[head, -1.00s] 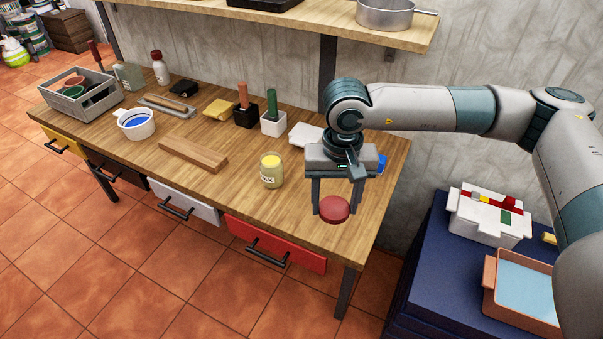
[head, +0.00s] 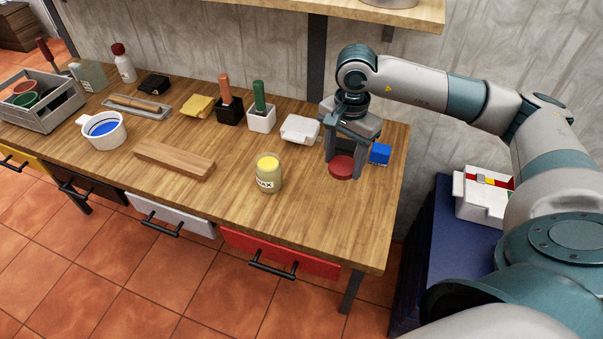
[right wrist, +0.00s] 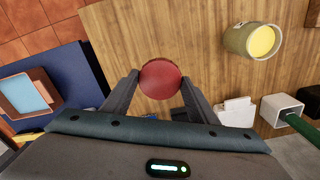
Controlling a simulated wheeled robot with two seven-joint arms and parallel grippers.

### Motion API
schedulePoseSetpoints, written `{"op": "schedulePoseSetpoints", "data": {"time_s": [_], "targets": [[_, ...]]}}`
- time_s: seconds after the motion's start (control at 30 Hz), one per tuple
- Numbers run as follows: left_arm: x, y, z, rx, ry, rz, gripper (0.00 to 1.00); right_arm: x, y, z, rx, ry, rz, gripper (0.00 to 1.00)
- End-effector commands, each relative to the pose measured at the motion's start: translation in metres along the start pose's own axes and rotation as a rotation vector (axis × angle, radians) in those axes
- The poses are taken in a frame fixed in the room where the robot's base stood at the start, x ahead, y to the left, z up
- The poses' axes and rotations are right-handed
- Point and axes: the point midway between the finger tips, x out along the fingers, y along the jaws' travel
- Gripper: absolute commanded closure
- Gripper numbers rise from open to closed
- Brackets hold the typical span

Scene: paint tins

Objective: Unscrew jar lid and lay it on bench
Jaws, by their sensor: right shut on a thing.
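A glass wax jar (head: 268,175) stands upright and open on the wooden bench (head: 235,200), with yellow wax at its mouth. The jar also shows at the upper right of the right wrist view (right wrist: 247,42). My right gripper (head: 343,164) is shut on the round red lid (head: 341,169), right of the jar and apart from it. In the right wrist view the lid (right wrist: 160,79) sits between the two fingertips. The lid is over the bench's right part; whether it touches the top I cannot tell. My left gripper is not in view.
A blue box (head: 380,153) lies close to the right of the gripper. A white block (head: 300,129) and white and black holders with brush handles stand behind the jar. A wooden plank (head: 174,160) lies to the left. Bench right of the jar, towards the front, is clear.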

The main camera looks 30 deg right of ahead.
Motion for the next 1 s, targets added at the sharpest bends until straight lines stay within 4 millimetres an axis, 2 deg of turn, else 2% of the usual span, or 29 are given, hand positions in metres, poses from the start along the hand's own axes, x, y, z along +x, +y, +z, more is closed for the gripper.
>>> {"op": "schedulePoseSetpoints", "data": {"time_s": [0.03, 0.1, 0.2, 0.33, 0.77, 1.0], "targets": [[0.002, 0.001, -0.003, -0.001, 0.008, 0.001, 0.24, 0.006, 0.007, -0.014, 0.074, 0.000, 0.004, 0.73], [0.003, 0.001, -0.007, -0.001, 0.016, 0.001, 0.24, 0.009, 0.013, -0.029, 0.159, 0.000, 0.003, 0.73], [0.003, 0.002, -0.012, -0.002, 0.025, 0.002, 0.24, 0.011, 0.020, -0.044, 0.250, 0.000, 0.002, 0.73], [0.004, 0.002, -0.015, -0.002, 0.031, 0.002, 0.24, 0.012, 0.025, -0.056, 0.315, -0.001, 0.000, 0.73], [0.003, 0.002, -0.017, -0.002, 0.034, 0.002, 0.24, 0.011, 0.026, -0.059, 0.333, -0.002, -0.001, 0.73], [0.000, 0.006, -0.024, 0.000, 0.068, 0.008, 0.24, 0.020, 0.009, -0.053, 0.332, -0.005, -0.001, 0.73]]}}
